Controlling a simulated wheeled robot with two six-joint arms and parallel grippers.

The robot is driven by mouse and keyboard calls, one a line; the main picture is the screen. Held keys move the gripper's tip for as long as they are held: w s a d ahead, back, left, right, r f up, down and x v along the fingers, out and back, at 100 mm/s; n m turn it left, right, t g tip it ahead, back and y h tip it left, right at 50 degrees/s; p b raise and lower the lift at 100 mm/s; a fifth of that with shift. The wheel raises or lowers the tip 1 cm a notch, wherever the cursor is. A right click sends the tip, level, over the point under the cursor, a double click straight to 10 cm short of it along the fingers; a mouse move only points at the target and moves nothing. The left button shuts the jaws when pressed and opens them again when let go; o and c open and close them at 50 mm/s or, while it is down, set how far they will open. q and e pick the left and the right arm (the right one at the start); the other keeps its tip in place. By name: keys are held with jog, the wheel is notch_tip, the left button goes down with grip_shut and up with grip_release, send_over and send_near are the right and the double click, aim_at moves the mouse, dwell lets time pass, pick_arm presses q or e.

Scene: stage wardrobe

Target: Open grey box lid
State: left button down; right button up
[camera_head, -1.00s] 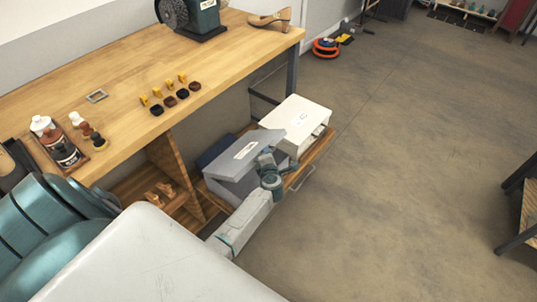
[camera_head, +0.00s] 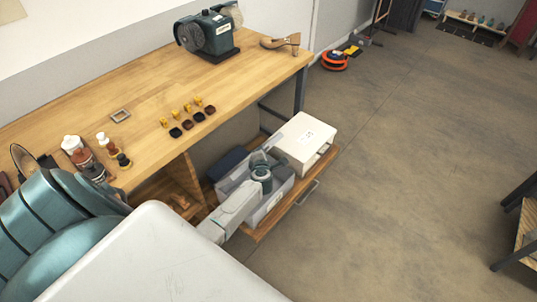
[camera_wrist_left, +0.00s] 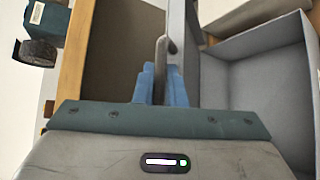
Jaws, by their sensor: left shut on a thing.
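The grey box (camera_head: 268,207) stands in the pulled-out wooden drawer under the bench, and its inside is visible from above. My left gripper (camera_head: 260,160) reaches over it, and my own arm covers part of the box. In the left wrist view, the left gripper (camera_wrist_left: 160,80) is shut on the grey lid (camera_wrist_left: 178,42), which appears nearly edge-on, raised upright. The grey box interior (camera_wrist_left: 255,85) lies open to the right of the fingers. In the head view the lid is mostly hidden by the gripper. My right gripper is not in view.
A white box (camera_head: 305,140) sits in the drawer (camera_head: 291,207) just beyond the grey one. A dark blue box (camera_head: 226,163) lies behind it. The workbench (camera_head: 150,100) stands above at the left.

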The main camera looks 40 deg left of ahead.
pick_arm(q)
jog(key=a+r+p, duration=0.4)
jog(key=a+r, duration=0.1)
jog(key=a, duration=0.6)
jog(key=shift+w+a, duration=0.4)
jog(key=shift+w, duration=0.05)
jog(key=c, duration=1.8)
grip_release()
jog(key=shift+o, duration=0.2)
jog(key=p+v, duration=0.3)
jog(key=v, duration=0.7)
jog(key=shift+s+d+r, duration=0.2)
jog(key=shift+s+d, duration=0.05)
